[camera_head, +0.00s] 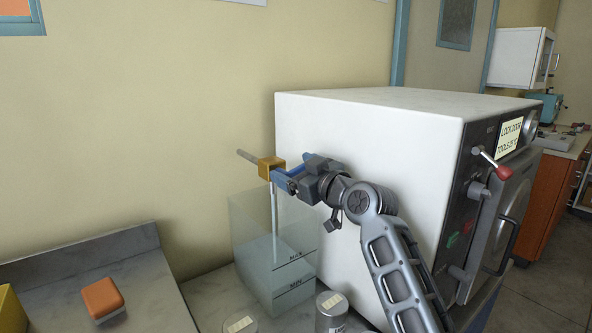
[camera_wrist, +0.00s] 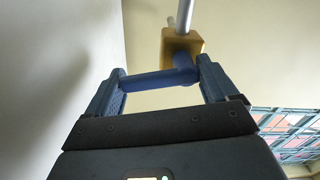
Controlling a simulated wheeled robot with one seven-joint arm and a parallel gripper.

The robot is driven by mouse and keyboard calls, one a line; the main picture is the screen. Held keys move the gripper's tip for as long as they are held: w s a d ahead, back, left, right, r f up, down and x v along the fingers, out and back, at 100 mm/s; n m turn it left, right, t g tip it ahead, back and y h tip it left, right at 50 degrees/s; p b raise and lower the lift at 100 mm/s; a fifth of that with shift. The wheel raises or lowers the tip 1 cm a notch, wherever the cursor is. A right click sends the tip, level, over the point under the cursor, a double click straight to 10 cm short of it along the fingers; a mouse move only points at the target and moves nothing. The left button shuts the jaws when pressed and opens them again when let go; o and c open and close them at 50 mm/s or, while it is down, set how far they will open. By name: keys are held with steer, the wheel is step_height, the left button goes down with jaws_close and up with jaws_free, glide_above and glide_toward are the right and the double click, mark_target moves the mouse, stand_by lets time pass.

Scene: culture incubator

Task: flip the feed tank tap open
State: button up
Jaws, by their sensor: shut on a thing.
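The feed tank (camera_head: 250,215) is a clear box with MAX and MIN lines, standing by the wall left of the white incubator. Its tap is a brass block (camera_head: 267,168) on a grey pipe above the tank. The block also shows in the wrist view (camera_wrist: 181,44). A blue tap handle (camera_wrist: 158,82) runs sideways from below the block. My gripper (camera_head: 283,175) is at the tap, shut on the blue handle, which spans between its two blue fingers in the wrist view. In the head view my gripper hides most of the handle.
The white incubator (camera_head: 350,115) stands close behind and right of my arm, with a red-knobbed lever (camera_head: 503,172) on its front. A grey tray (camera_head: 150,270) with an orange block (camera_head: 102,298) lies at left. A lidded metal jar (camera_head: 331,315) stands before the tank.

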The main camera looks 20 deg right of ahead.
steer(key=shift+f+m, duration=0.2)
steer(key=shift+m, duration=0.6)
steer(key=shift+f+m, duration=0.15)
steer(key=shift+m, duration=0.65)
steer(key=o, duration=0.8)
steer(key=shift+d, duration=0.1)
steer(key=shift+b+v, duration=0.35)
steer(key=shift+v, duration=3.5)
